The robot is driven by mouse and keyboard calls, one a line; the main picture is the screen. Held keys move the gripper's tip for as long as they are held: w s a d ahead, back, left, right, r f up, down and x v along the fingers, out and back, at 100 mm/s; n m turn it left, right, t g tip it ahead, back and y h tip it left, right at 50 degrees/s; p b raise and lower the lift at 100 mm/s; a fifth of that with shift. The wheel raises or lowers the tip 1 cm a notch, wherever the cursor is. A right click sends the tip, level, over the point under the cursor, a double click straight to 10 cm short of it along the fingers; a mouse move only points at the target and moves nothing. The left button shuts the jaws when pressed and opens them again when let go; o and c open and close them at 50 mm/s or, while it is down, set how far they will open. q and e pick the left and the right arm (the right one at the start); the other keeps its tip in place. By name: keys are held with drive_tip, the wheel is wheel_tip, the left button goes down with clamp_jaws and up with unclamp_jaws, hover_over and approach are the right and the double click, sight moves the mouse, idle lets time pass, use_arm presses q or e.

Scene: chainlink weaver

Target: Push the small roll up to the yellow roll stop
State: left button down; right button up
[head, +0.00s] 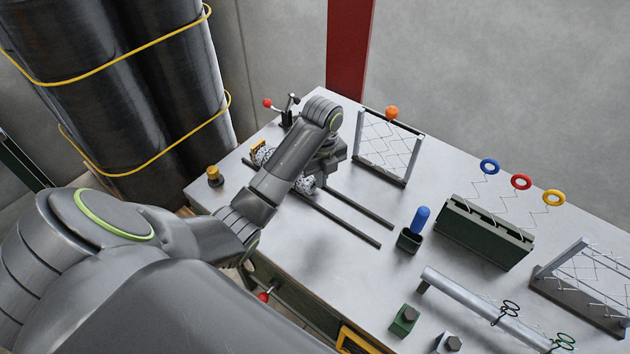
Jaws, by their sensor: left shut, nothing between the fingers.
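The small roll of grey-white mesh (305,184) lies across the near-left ends of two dark rails on the table. My left arm crosses in front of it, so only its two ends show; the other end (263,155) is beside the yellow roll stop (256,147). Whether the roll touches the stop is hidden. My left gripper (321,178) points down by the right end of the roll. It is shut and empty, its fingertips mostly hidden by the wrist. Contact with the roll cannot be told. My right gripper is not in view.
The rails (345,218) run clear toward the right. A framed mesh panel (384,150) stands behind the wrist. A red-knobbed lever (284,110) stands at the back, a yellow-topped post (214,175) at the left edge. A blue-handled tool (420,220) stands beyond the rails.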

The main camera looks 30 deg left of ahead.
sight(313, 190)
use_arm(q)
wheel_tip(313, 190, down, 10)
drive_tip(key=b, duration=0.4)
drive_tip(key=shift+r, duration=0.2)
drive_tip(key=shift+w+a+r+p, duration=0.1)
drive_tip(key=shift+w+a+p, duration=0.2)
drive_tip(key=shift+a, duration=0.25)
drive_tip(key=shift+w+a+p, duration=0.25)
drive_tip(key=shift+a, duration=0.25)
drive_tip(key=shift+w+a, duration=0.4)
drive_tip(key=shift+a, duration=0.35)
drive_tip(key=shift+a, duration=0.1)
